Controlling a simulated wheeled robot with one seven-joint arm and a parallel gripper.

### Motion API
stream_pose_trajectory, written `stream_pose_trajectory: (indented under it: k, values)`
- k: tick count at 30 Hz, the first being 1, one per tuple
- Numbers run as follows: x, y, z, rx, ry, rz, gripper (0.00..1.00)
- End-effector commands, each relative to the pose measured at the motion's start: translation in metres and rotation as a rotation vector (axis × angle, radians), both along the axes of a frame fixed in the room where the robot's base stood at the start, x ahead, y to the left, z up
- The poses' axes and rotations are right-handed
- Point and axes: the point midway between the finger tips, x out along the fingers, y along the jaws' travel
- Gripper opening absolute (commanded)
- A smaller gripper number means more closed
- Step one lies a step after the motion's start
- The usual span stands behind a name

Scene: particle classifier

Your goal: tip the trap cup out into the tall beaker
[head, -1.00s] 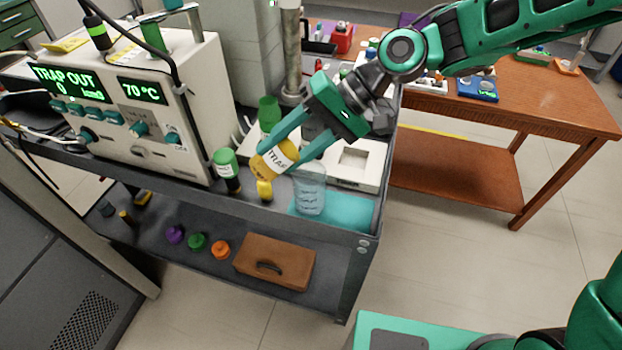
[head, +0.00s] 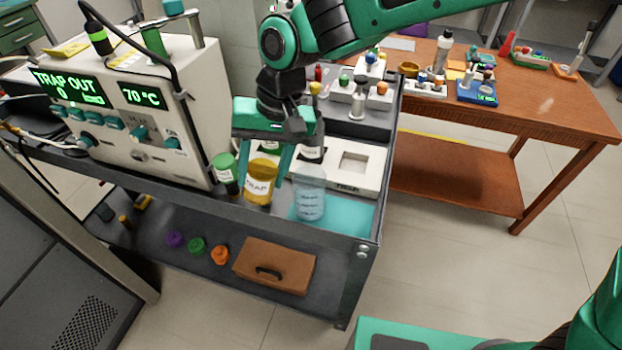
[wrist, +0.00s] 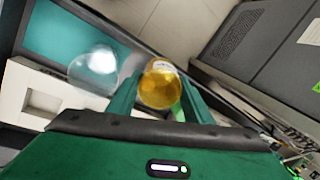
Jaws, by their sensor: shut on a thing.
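The trap cup (head: 259,188) is amber with a white TRAP label. It stands about upright between the fingers of my gripper (head: 262,172), which is shut on it. The tall beaker (head: 309,196) is clear with blue markings and stands upright just right of the cup, apart from it. In the wrist view the amber cup (wrist: 160,88) is between the fingers, and the clear beaker (wrist: 94,68) is to its left. I cannot tell how full the cup is. The beaker shows no amber.
The beaker stands on a teal mat (head: 348,217) near the cart's right corner. A green-capped vial (head: 226,172) is close left of the cup. A white tray (head: 362,165) lies behind the beaker. The instrument box (head: 140,110) blocks the left side.

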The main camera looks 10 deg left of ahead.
Motion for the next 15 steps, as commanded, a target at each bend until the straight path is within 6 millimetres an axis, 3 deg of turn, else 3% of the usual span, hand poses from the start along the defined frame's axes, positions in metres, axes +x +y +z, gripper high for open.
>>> stream_pose_trajectory:
  k: [15]
  values:
    - [-0.010,0.019,-0.007,-0.190,-0.091,0.004,0.23]
